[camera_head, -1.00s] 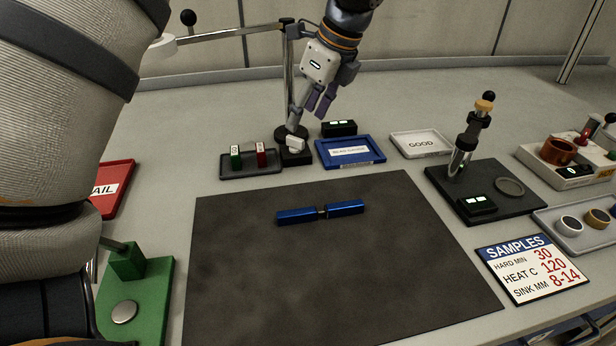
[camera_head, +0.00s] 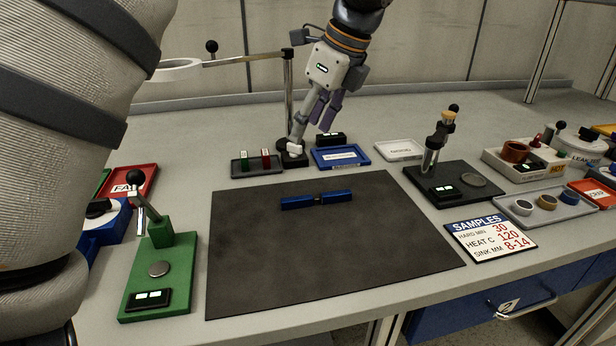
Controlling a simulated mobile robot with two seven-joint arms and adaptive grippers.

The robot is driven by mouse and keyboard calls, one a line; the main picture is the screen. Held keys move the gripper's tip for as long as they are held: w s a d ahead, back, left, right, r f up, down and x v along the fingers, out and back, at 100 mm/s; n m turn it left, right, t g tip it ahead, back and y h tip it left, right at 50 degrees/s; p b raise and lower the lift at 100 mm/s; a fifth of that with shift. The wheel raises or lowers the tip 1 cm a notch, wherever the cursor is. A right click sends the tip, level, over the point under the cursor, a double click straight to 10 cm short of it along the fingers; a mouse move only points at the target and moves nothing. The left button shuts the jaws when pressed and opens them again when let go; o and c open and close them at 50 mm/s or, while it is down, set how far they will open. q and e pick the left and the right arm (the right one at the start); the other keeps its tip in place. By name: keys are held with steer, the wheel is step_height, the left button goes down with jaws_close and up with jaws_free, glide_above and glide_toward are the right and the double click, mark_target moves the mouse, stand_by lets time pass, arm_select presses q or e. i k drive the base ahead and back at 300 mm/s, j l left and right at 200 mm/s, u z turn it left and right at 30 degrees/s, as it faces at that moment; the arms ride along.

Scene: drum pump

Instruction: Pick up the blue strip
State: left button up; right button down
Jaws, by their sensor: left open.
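The blue strip (camera_head: 298,203) lies flat near the far edge of the dark mat (camera_head: 320,265). It shows as two blue lengths with a small dark gap or joint between them. My left gripper (camera_head: 325,111) hangs beyond the mat, fingers pointing down, above and behind the strip. It is open, with nothing between its fingers, and well apart from the strip. My right gripper is out of view.
A lamp post base (camera_head: 292,158), a tray with a green and a red piece (camera_head: 257,172) and a blue tray (camera_head: 340,164) stand behind the mat. A green fixture (camera_head: 170,270) is left, a black tester (camera_head: 470,198) and samples card (camera_head: 490,240) right. The mat's front is clear.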

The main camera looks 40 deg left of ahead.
mark_target(308, 200)
steer(key=k+l, duration=1.15)
steer(key=l, duration=0.1)
